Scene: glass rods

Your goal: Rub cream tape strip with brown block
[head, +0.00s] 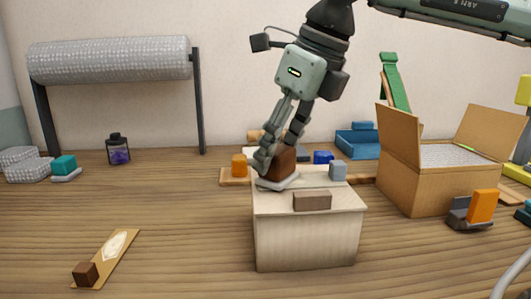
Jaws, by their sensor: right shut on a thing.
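My right gripper (281,162) reaches down from the top and is shut on a dark brown block (284,165). The block's lower end meets a flat grey piece (278,184) on top of a pale wooden box (300,240). A finger hides part of the block. A tan strip (125,243) with a cream patch (114,245) lies on the table at the front left, far from the gripper. A small dark brown cube (85,273) sits at its near end. I cannot tell whether this patch is the cream tape. My left gripper is not in view.
An open cardboard box (420,180) stands right of the pale box. An orange block on a dark stand (480,207) is in front of it. Orange, blue and grey pieces crowd around the pale box's top. A large roll (110,60) stands behind. The left-centre table is clear.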

